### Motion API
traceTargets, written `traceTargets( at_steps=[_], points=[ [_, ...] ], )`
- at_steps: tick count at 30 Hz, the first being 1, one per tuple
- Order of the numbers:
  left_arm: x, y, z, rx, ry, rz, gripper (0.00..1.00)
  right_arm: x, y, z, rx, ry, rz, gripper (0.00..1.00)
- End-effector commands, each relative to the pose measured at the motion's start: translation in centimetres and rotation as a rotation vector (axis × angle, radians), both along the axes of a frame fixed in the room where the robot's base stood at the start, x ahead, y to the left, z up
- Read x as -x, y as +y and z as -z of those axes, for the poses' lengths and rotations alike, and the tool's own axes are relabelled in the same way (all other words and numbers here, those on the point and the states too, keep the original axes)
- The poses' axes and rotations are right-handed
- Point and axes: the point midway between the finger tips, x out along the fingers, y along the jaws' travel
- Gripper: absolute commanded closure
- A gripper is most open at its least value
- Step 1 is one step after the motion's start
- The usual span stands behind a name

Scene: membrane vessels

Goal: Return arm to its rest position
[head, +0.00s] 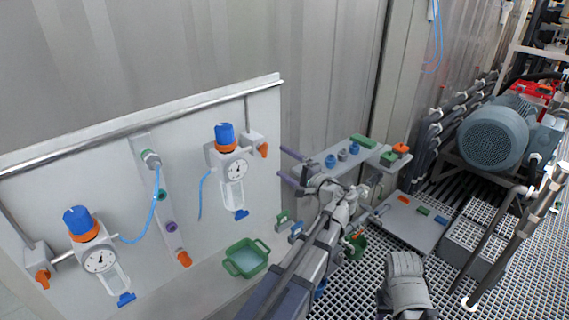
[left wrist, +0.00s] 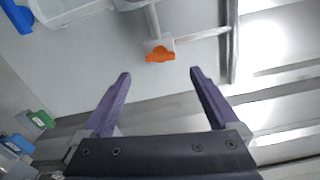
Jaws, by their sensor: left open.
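My left arm reaches in from the bottom middle of the head view. My left gripper (head: 281,163) has its two purple fingers spread and points left toward the wall panel. In the left wrist view the fingers of the left gripper (left wrist: 160,73) stand wide apart with nothing between them. An orange valve handle (left wrist: 160,54) shows beyond the fingertips, apart from them; in the head view this orange handle (head: 263,150) is at the panel's right end.
The panel (head: 100,160) carries two blue-capped regulators (head: 231,165) (head: 94,250) with gauges and blue tubing. A green tray (head: 246,258) sits below it. A grey shelf (head: 318,170) with blue and green fittings lies behind my gripper. A motor (head: 495,135) stands at the right above grating.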

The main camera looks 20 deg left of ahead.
Motion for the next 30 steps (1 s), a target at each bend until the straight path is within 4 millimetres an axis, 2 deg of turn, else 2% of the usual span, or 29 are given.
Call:
traceTargets(
  at_steps=[8,11,14,18,22,25,30],
  points=[
    [0.2,-0.1,0.3,0.015,0.0,0.0,0.05,0.0,0.0,0.0,0.0,0.0,0.0,0.54],
    [1.3,-0.9,2.1,0.102,0.0,-0.005,0.05,0.0,0.0,0.0,0.0,0.0,0.0,0.54],
    [3.5,-2.9,5.7,0.278,0.012,-0.021,0.05,0.0,0.0,0.0,0.0,0.0,0.0,0.54],
    [7.7,-7.7,11.9,0.59,0.062,-0.058,0.05,0.0,0.0,0.0,0.0,0.0,0.0,0.54],
    [12.2,-13.3,16.7,0.87,0.148,-0.1,0.05,0.0,0.0,0.0,0.0,0.0,0.0,0.54],
    [15.7,-17.8,19.3,1.057,0.229,-0.135,0.05,0.0,0.0,0.0,0.0,0.0,0.0,0.54],
    [20.6,-23.7,21.3,1.283,0.357,-0.183,0.05,0.0,0.0,0.0,0.0,0.0,0.0,0.54]
  ],
)
